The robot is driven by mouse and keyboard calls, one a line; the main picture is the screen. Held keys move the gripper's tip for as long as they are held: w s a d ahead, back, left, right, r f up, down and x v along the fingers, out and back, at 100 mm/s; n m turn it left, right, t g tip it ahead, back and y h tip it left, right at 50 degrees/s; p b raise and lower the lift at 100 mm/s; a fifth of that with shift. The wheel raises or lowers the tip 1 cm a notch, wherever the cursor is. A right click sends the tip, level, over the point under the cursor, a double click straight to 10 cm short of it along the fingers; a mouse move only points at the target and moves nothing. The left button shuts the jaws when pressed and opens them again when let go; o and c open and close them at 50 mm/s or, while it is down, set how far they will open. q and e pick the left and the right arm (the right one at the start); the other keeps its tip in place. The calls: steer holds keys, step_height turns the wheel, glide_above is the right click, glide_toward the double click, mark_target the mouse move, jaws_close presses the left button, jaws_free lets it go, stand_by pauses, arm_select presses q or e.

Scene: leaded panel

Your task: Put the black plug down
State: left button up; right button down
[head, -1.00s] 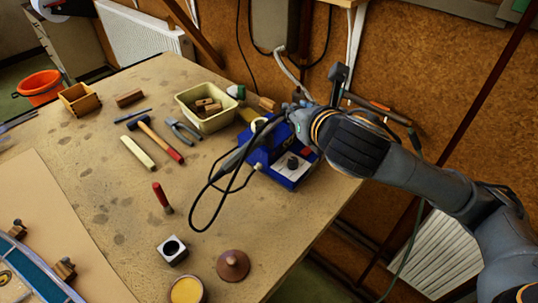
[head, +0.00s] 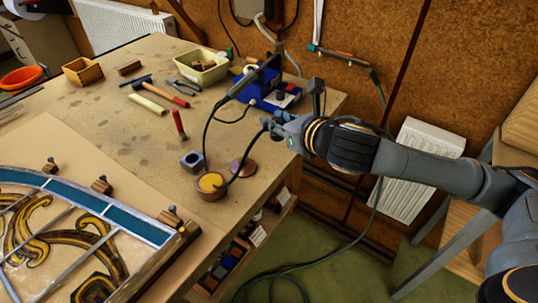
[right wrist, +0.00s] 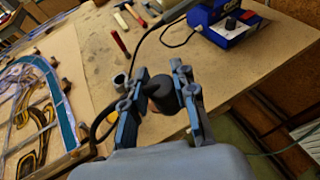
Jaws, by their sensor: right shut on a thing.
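My right gripper (head: 274,126) is shut on the black plug (right wrist: 161,95), which sits between its two fingers in the right wrist view. The gripper is above the right edge of the workbench (head: 120,125), apart from the blue soldering station (head: 276,96). The plug's black cable (head: 207,128) hangs in a loop to the left, close to the yellow-topped round tin (head: 210,183). The station also shows in the right wrist view (right wrist: 226,24). In the head view the plug is small and mostly hidden by the fingers. My left gripper is not in view.
A small metal block with a hole (head: 193,161) and a brown cone-shaped thing (head: 243,167) stand beside the tin. A leaded panel (head: 70,235) lies at the front left. A red-handled tool (head: 179,123) and a hammer (head: 160,92) lie farther back. Bare bench lies between them.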

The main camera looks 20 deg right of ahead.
steer(key=shift+n+y, duration=0.5)
steer(key=shift+y, duration=0.3)
steer(key=w+d+f, duration=0.1)
steer(key=w+f, duration=0.3)
steer(key=w+d+f+p, duration=0.1)
steer(key=w+f, duration=0.3)
steer(key=w, duration=0.1)
steer(key=w+f, duration=0.4)
steer(key=w, duration=0.1)
steer(key=shift+d+f+p, duration=0.25)
steer(key=shift+d+p, duration=0.05)
steer(key=shift+d, duration=0.1)
steer(key=shift+w+f, duration=0.3)
steer(key=shift+f, duration=0.15)
step_height(320, 180, down, 3)
steer(key=shift+w+g+p, duration=0.15)
steer(key=shift+g+p, duration=0.15)
steer(key=shift+p, duration=0.2)
steer(key=shift+d+f, duration=0.1)
steer(key=shift+f, duration=0.15)
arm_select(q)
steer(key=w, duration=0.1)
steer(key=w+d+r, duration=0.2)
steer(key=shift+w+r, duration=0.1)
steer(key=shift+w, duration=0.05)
